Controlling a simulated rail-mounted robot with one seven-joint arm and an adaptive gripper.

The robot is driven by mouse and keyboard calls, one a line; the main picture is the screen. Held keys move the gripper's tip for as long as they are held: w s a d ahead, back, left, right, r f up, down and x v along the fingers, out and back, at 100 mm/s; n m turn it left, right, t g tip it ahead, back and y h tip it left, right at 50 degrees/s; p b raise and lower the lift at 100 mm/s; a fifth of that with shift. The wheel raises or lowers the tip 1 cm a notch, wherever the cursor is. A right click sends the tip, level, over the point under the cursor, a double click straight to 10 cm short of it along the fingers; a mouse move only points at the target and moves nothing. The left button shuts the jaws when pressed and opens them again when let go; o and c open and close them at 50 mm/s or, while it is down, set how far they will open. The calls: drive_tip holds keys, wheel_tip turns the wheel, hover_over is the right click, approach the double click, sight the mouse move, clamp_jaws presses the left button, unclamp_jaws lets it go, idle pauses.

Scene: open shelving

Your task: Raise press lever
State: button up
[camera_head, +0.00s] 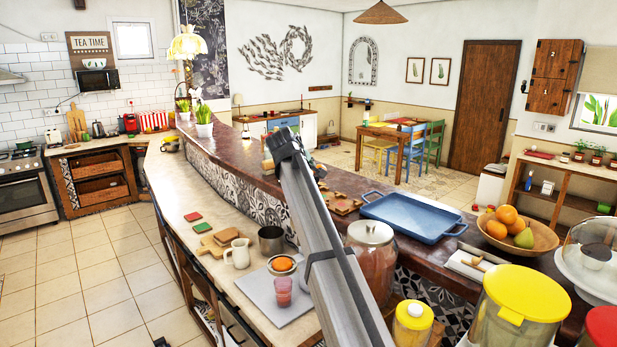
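I cannot pick out a press or its lever for certain in this view. A long grey metal bar (325,235) with dark bands runs from the bottom edge up to a dark end over the bar counter. I cannot tell whether it is part of my own body or a lever. No gripper fingers can be made out, and nothing is seen being held. The bar hides part of the counter behind it.
The lower counter (190,185) holds a white jug (238,254), a metal pot (271,240) and a glass (282,291). The raised counter holds a blue tray (413,215), a fruit bowl (545,236) and several jars. The tiled floor (80,265) at left is mostly clear.

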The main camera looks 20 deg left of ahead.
drive_tip(key=v, duration=0.8)
drive_tip(key=shift+a+f, duration=0.2)
drive_tip(key=shift+a, duration=0.1)
drive_tip(key=shift+s, duration=0.15)
drive_tip(key=shift+f, duration=0.1)
